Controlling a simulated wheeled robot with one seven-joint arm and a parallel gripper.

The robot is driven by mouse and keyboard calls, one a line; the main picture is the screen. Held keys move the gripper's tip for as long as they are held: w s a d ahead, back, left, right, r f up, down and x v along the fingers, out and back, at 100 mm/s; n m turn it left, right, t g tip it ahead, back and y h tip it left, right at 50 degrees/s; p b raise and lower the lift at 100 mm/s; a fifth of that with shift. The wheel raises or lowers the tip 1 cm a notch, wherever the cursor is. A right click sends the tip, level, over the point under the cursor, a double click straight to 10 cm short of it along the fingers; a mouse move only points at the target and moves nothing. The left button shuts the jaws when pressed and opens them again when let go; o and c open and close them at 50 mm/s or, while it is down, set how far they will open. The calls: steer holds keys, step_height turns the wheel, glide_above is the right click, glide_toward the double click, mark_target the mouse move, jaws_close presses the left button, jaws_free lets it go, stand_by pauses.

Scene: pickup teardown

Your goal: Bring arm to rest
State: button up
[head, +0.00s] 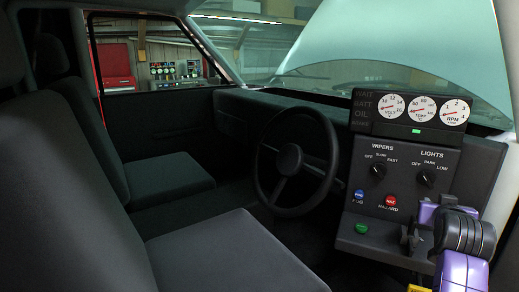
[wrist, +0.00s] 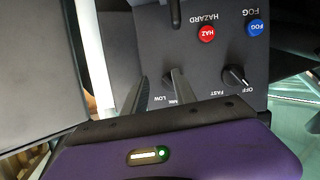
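My arm, purple and black, enters at the lower right of the head view. My gripper (head: 410,240) is in front of the dashboard's lower right part, below the LIGHTS knob (head: 426,178). In the wrist view my gripper (wrist: 158,84) shows two grey fingers set apart, with nothing held between them. The control panel (wrist: 215,55) appears upside down beyond the fingers. The LIGHTS knob is partly hidden by a finger there. Whether the fingers touch the panel cannot be told.
The panel carries a WIPERS knob (head: 377,171), a blue FOG button (head: 359,195), a red HAZARD button (head: 391,201) and a green button (head: 361,228). Gauges (head: 407,107) stand above. The steering wheel (head: 296,161) and seats (head: 220,255) are to the left.

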steer(key=s+a+f+n+t+y, duration=0.1)
steer(key=s+a+f+n+t, duration=0.1)
steer(key=s+a+f, duration=0.45)
steer(key=s+a+f+n+t+y, duration=0.15)
steer(key=s+a, duration=0.25)
steer(key=s, duration=0.6)
steer(key=s+a+f+n+t+y, duration=0.2)
steer(key=s+a+f+t, duration=0.1)
steer(key=s+a, duration=0.4)
steer(key=s+a+f+g+y, duration=0.1)
steer(key=s+a, duration=0.2)
steer(key=s, duration=0.7)
steer(key=s+a+f+g+y, duration=0.1)
steer(key=s+a+f+g, duration=0.1)
steer(key=s, duration=0.8)
steer(key=s+a+f+g+y, duration=0.1)
steer(key=s+a, duration=0.3)
steer(key=s, duration=0.6)
steer(key=shift+s+f, duration=0.2)
steer(key=shift+f, duration=0.35)
steer(key=shift+d, duration=0.15)
